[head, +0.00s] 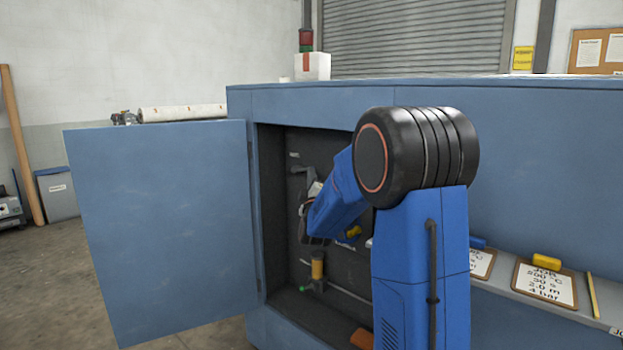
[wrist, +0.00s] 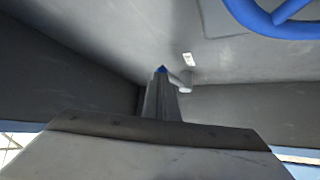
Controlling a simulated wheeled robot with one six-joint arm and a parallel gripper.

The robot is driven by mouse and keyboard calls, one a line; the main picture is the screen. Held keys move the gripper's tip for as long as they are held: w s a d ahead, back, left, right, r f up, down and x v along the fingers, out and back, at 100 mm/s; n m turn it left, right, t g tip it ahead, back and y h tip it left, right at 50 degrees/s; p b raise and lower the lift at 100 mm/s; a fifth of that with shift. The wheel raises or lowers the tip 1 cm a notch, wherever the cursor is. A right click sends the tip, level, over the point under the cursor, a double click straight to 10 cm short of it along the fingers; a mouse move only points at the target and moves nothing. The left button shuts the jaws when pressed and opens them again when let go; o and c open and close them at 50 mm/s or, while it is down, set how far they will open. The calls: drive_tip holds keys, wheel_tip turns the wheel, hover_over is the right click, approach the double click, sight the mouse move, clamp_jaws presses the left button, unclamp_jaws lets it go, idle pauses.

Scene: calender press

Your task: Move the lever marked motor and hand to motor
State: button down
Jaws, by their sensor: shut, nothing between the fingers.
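A grey lever or handle (head: 303,169) sticks out of the dark back wall inside the open blue cabinet, just below a small pale label (head: 293,155). In the wrist view a short grey bar (wrist: 183,82), seemingly the same handle, shows beside the fingertips, with a white label (wrist: 188,59) above it. The label's words are too small to read. My gripper (wrist: 160,72) is shut and empty, its tips close to the bar; whether they touch it I cannot tell. In the head view my arm hides most of the gripper.
The cabinet door (head: 165,230) stands open to the left. A blue handwheel (wrist: 275,15) shows at the wrist view's upper right. Below the handle is an amber cylinder (head: 318,266). A ledge at right holds a job card (head: 545,284).

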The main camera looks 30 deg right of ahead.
drive_tip(key=shift+r, duration=0.2)
drive_tip(key=w+a+r+n+g+y, duration=0.2)
drive_tip(key=w+r, duration=0.4)
drive_tip(key=r, duration=0.3)
drive_tip(key=n+y, duration=0.1)
drive_tip(key=n, duration=0.1)
drive_tip(key=shift+n+g, duration=0.3)
drive_tip(key=shift+g, duration=0.1)
drive_tip(key=shift+s+a, duration=0.1)
drive_tip(key=v, duration=1.7)
drive_tip(key=shift+s, duration=0.15)
